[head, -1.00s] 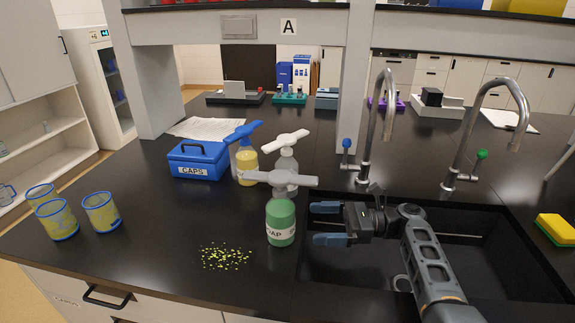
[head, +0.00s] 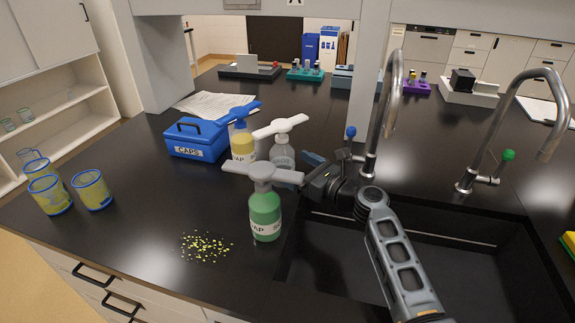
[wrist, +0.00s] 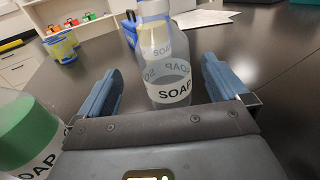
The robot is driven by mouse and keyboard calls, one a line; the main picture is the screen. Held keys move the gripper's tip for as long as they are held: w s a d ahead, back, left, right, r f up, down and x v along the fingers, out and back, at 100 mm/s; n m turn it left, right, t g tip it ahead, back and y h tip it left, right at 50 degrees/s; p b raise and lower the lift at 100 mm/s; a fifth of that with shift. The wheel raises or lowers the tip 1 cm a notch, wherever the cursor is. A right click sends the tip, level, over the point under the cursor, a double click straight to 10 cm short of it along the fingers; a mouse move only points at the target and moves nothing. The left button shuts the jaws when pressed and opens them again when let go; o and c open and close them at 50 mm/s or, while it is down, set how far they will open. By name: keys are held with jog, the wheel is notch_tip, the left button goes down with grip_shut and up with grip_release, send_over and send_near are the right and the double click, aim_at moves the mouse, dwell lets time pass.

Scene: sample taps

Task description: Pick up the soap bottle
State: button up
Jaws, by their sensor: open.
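Three pump bottles labelled SOAP stand upright on the black bench. The front one is green with a grey pump (head: 265,215); it also shows at the left edge of the wrist view (wrist: 28,135). A clear grey bottle with a white pump (head: 283,152) stands behind it, and a yellow one with a blue pump (head: 242,146) is farther back. My gripper (head: 302,168) is open beside the clear bottle, to its right. In the wrist view the clear bottle (wrist: 167,75) appears between the two blue fingers, with room either side. The green bottle partly hides the fingers in the head view.
A blue CAPS box (head: 197,140) is left of the bottles. Yellow-filled beakers (head: 92,190) stand far left, and yellow bits (head: 206,246) lie in front. The sink (head: 440,255) and tall taps (head: 389,110) are right. The green bottle is close beside my gripper.

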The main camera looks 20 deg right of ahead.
aim_at(278, 155)
jog(key=b+x, duration=0.1)
jog(key=x, duration=0.2)
jog(key=b+x, duration=0.2)
jog(key=x, duration=0.1)
jog(key=shift+w+d+f, duration=0.1)
jog(key=shift+d+f, duration=0.1)
jog(key=shift+d, duration=0.05)
jog(key=shift+w+a+r+b, duration=0.15)
jog(key=shift+w+a+b, duration=0.15)
jog(key=shift+w+b, duration=0.2)
jog(key=c, duration=1.4)
jog(key=shift+r, duration=0.1)
jog(key=shift+c, duration=0.4)
